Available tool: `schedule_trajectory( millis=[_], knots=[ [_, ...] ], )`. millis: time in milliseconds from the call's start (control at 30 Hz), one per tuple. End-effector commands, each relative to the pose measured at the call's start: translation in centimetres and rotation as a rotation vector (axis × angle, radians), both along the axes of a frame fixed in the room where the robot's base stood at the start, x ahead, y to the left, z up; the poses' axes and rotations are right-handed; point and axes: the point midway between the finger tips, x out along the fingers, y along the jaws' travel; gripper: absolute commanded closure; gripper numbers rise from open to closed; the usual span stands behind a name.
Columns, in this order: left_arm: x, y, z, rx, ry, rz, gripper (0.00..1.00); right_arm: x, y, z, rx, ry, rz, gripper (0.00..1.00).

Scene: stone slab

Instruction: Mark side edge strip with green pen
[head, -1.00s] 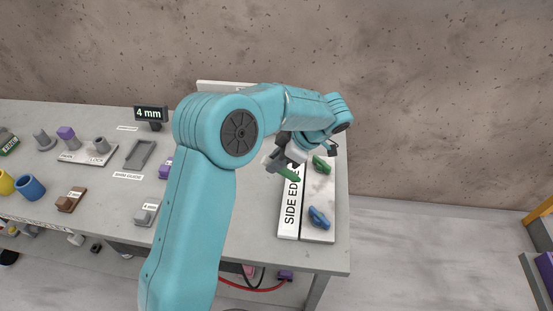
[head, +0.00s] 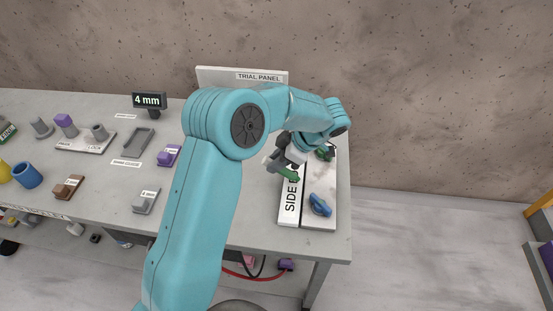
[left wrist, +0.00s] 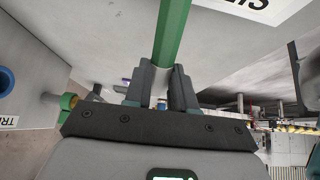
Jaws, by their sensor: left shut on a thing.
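The white side edge strip (head: 289,207), lettered "SIDE", lies at the right end of the table beside a pale stone slab (head: 318,222). My left gripper (head: 279,162) is shut on the green pen (head: 288,173), just above the strip. In the left wrist view the green pen (left wrist: 172,35) stands between the fingers (left wrist: 160,88), and a lettered part of the strip (left wrist: 246,8) shows at the top. I cannot tell whether the pen tip touches the strip. My right gripper is not in view.
A blue clamp (head: 320,205) sits on the slab near its front; a green one (head: 325,154) sits farther back. A trial panel (head: 262,77) stands at the back. A "4 mm" display (head: 149,101), grey blocks and cups occupy the table's left side.

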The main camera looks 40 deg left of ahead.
Motion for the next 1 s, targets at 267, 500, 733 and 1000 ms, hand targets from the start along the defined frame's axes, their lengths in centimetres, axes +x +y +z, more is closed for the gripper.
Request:
schedule_trajectory(
  millis=[267,500,733,1000],
  knots=[
    [0.00,0.00,0.04,0.000,0.000,0.000,1.00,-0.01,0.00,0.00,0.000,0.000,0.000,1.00],
    [0.00,0.00,-0.11,0.000,0.000,0.000,1.00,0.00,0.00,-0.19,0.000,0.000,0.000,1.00],
    [0.00,0.00,-0.31,0.000,0.000,0.000,1.00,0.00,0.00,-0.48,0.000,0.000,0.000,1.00],
    [0.00,0.00,-0.53,0.000,0.000,0.000,1.00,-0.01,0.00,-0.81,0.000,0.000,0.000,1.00]
  ],
)
